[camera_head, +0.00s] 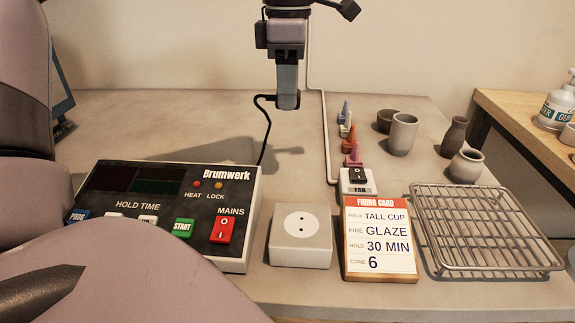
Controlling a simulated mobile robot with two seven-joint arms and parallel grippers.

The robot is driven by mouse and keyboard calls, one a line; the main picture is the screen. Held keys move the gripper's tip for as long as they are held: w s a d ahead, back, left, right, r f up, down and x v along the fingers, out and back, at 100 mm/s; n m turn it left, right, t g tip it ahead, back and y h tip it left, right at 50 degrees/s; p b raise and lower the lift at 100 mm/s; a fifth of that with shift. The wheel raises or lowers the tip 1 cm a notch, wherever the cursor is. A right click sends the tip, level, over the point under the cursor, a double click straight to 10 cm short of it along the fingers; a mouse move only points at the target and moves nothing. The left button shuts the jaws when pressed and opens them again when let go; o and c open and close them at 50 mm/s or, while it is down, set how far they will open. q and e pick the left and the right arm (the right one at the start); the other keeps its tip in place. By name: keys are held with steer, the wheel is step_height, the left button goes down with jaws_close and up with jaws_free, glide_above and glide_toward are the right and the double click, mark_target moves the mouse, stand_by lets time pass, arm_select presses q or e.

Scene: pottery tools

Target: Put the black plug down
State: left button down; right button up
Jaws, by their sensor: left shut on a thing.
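My left gripper (287,100) hangs at the top middle, pointing down, above the grey table. It is shut on the black plug (272,98), which the fingers mostly hide. A black cord (268,135) runs from the plug down to the back of the Brumwerk controller (165,211). The plug is held up in the air, and its shadow falls on the table. A white socket box (300,249) with a round two-hole outlet sits in front of the gripper, right of the controller. The outlet is empty. My right gripper is not visible.
A firing card (379,262) and a wire rack (483,231) stand right of the socket box. A fan switch (358,181), several coloured cones and grey pots (402,134) are behind them. The table around the gripper's shadow is clear.

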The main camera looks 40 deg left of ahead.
arm_select(q)
steer(key=b, duration=0.2)
glide_toward(288, 179)
step_height(288, 179, down, 5)
steer(key=shift+f, duration=0.15)
steer(key=shift+f+b, duration=0.5)
steer(key=shift+f, duration=0.1)
steer(key=c, duration=0.7)
jaws_free()
steer(key=shift+r, duration=0.1)
steer(key=shift+r+p, duration=0.25)
steer(key=shift+p, duration=0.15)
step_height(288, 179, up, 12)
steer(key=shift+f+p, duration=0.1)
steer(key=shift+p, duration=1)
steer(key=shift+r, duration=0.4)
steer(key=shift+s, duration=0.1)
